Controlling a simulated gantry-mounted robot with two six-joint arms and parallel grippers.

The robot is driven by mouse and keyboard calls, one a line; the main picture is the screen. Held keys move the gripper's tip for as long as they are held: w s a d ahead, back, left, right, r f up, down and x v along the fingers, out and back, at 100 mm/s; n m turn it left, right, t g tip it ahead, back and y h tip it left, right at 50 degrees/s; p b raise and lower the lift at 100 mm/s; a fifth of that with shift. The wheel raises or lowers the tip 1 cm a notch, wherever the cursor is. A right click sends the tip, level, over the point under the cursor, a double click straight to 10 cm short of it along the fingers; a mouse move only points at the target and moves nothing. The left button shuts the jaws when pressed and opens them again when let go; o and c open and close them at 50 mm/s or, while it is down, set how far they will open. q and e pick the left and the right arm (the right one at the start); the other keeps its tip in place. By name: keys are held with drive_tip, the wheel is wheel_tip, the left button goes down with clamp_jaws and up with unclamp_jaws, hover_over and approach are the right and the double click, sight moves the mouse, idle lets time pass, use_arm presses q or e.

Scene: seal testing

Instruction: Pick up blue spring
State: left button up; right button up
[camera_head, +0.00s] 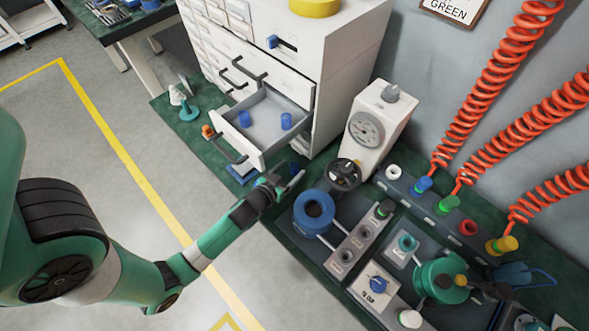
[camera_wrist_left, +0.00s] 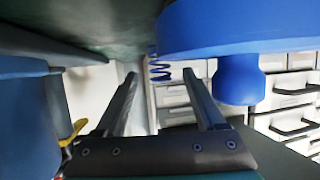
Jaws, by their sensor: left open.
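The blue spring (camera_wrist_left: 160,68) shows in the left wrist view as a small coil ahead of my left gripper, in the gap between its two fingers. A large blue rounded thing partly overlaps the space above it. My left gripper (camera_wrist_left: 164,82) is open, with nothing between its fingers. In the head view my left gripper (camera_head: 291,184) reaches toward the bench just in front of the open drawer. I cannot clearly make out the spring there. My right gripper is not in view.
The open drawer (camera_head: 254,153) holds two blue cylinders (camera_head: 244,118). A white gauge box (camera_head: 380,112) stands right of my gripper. A blue ring-shaped part (camera_head: 314,211) and a switch panel (camera_head: 355,245) are close by. Red coiled hoses (camera_head: 490,80) hang at the right.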

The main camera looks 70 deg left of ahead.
use_arm(q)
drive_tip(key=shift+w+a+f, duration=0.15)
drive_tip(key=shift+w+a, duration=0.1)
drive_tip(key=shift+s+d, duration=0.1)
drive_tip(key=shift+c, duration=0.9)
clamp_jaws()
